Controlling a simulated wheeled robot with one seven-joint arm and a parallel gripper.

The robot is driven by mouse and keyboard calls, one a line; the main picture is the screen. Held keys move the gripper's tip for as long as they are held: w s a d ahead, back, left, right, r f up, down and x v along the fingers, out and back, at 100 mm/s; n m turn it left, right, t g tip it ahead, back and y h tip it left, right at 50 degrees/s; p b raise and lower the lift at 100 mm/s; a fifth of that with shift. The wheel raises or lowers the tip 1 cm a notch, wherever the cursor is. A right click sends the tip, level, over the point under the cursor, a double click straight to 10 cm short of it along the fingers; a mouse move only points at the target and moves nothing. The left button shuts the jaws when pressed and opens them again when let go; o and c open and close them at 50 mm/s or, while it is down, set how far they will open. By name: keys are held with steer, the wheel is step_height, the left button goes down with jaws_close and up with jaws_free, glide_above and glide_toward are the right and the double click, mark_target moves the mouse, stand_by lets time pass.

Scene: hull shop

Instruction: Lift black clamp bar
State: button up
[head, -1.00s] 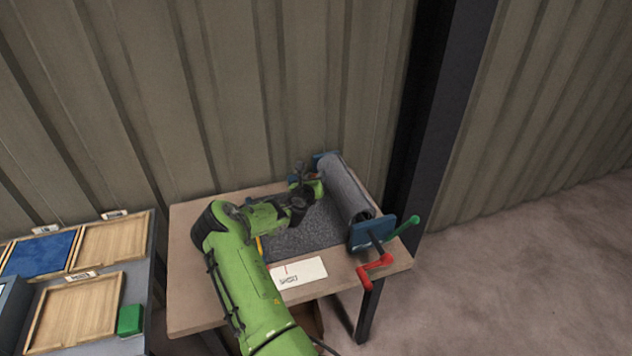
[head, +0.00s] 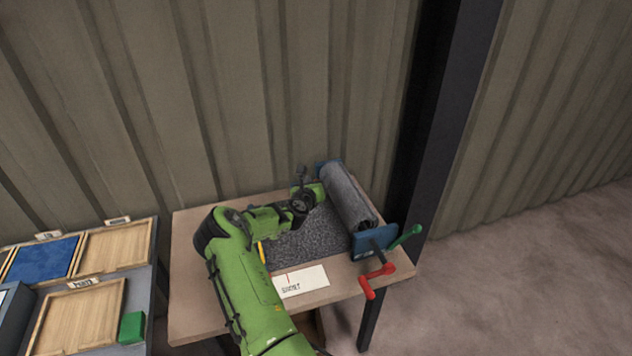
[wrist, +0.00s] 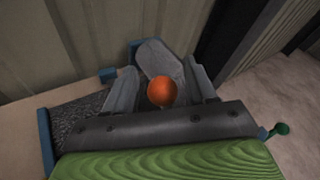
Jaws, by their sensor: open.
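I cannot pick out the black clamp bar for certain in either view. In the head view my gripper (head: 302,174) is small and dark above the far end of the table, beside the far end of a grey roll (head: 347,197). In the wrist view my gripper (wrist: 160,72) has its two grey fingers spread apart. An orange ball-shaped knob (wrist: 162,92) shows between them; what it is fixed to is hidden, and I cannot tell whether the fingers touch it. A pale grey shape behind the knob is unclear.
Dark grey cloth (head: 305,236) lies on the table (head: 192,300). A blue bracket (head: 372,242) carries a red crank (head: 376,273) and a green handle (head: 407,236). A white card (head: 301,281) lies in front. Trays and a green block (head: 132,326) stand left. A corrugated wall is behind.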

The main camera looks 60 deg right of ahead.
steer(key=b+v, duration=0.1)
steer(key=v, duration=1.4)
steer(key=shift+s+a, duration=0.15)
steer(key=shift+a, duration=0.2)
steer(key=shift+r, duration=0.1)
